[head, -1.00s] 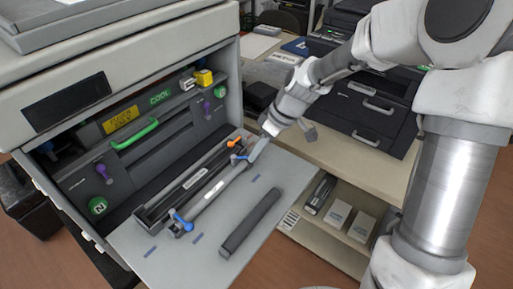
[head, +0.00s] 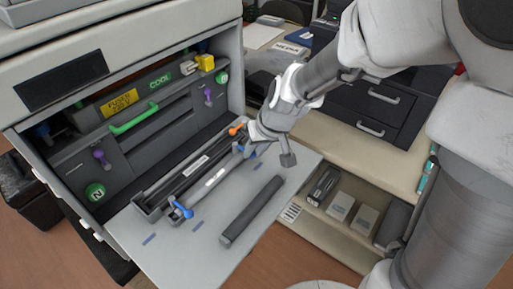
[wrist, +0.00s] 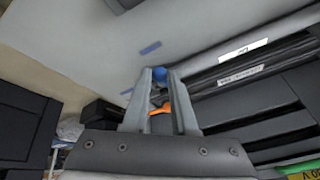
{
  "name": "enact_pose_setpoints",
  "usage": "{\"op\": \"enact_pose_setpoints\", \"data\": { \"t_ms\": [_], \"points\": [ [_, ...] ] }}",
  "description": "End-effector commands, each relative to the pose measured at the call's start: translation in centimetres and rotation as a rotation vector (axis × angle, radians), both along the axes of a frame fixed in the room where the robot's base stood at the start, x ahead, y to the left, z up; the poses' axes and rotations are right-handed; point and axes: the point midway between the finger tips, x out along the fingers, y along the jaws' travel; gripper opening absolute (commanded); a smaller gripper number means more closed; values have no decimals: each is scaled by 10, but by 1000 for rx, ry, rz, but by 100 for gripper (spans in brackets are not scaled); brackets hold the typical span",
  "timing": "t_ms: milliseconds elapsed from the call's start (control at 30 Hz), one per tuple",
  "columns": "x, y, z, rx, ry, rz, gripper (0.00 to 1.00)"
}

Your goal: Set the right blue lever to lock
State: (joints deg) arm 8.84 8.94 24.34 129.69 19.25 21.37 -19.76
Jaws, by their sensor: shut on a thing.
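The right blue lever shows as a round blue knob between my fingertips in the wrist view (wrist: 160,74). In the head view my gripper (head: 245,150) covers most of it, at the far right end of the long grey cartridge (head: 212,184) in the open printer. My gripper (wrist: 159,72) is shut on this lever. Its exact angle is hidden by the fingers. The left blue lever (head: 182,210) stands free at the cartridge's near end. An orange lever (head: 236,129) sits just behind my gripper, and it also shows between the fingers in the wrist view (wrist: 160,109).
A loose dark cartridge (head: 252,210) lies on the open grey door (head: 205,240), which has blue marks. A green handle (head: 134,118) and purple levers are on the inner panel. A shelf with small boxes (head: 340,206) is at the right.

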Motion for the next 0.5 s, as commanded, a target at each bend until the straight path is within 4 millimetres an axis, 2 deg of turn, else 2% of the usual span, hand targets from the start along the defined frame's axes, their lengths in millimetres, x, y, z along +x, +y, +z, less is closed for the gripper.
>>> {"op": "enact_pose_setpoints", "data": {
  "t_ms": [500],
  "points": [
    [1,1,2,2,-9,-43,0]
  ]
}}
